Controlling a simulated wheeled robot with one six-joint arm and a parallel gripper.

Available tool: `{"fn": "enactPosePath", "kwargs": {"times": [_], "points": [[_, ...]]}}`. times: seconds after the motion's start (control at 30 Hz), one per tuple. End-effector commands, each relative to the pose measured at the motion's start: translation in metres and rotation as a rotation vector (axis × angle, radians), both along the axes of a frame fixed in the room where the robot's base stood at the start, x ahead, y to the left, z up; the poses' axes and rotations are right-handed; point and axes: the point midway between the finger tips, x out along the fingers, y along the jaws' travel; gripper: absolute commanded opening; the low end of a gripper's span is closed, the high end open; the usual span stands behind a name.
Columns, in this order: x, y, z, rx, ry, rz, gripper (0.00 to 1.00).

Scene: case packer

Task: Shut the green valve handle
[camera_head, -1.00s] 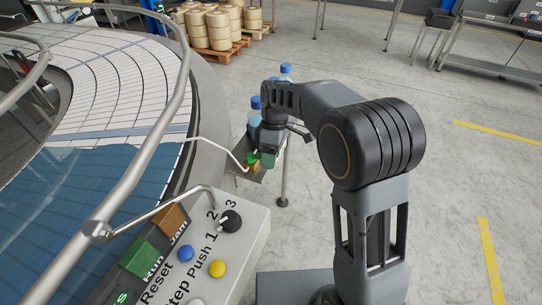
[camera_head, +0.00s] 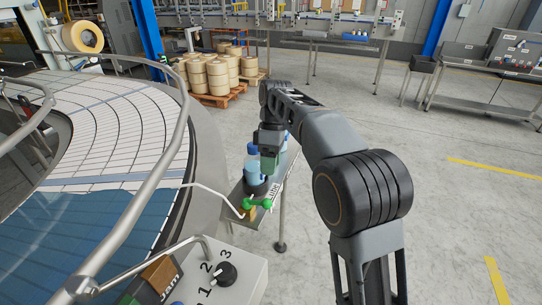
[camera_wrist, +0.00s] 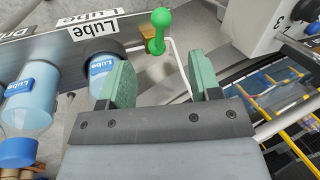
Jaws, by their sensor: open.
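The green valve handle (camera_head: 257,203) is a bar with rounded ends on a small brass-coloured valve body (camera_head: 249,213) at the near end of a narrow shelf. In the wrist view the handle (camera_wrist: 159,32) shows at the top centre, beyond my fingertips. My gripper (camera_head: 268,163) is behind the handle in the head view, above the shelf near the blue bottles. In the wrist view its two green finger pads (camera_wrist: 165,80) are wide apart with nothing held between them. The handle lies apart from both pads.
Pale blue bottles (camera_wrist: 30,95) stand on the shelf (camera_head: 236,190), labelled Lube; one (camera_wrist: 102,75) is close beside the left finger. A thin white pipe (camera_head: 205,187) runs from the valve towards the round conveyor (camera_head: 95,165). A control panel (camera_head: 245,278) is in front; open floor lies right.

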Motion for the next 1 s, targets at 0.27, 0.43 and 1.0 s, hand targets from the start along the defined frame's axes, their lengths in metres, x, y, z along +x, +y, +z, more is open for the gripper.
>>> {"fn": "enactPosePath", "kwargs": {"times": [0.27,0.43,1.0], "points": [[0.006,-0.002,0.018,0.000,0.001,0.000,0.58],[0.007,-0.002,0.019,0.000,0.002,0.000,0.58],[-0.052,-0.058,0.030,-0.089,-0.209,-0.464,0.58]]}}
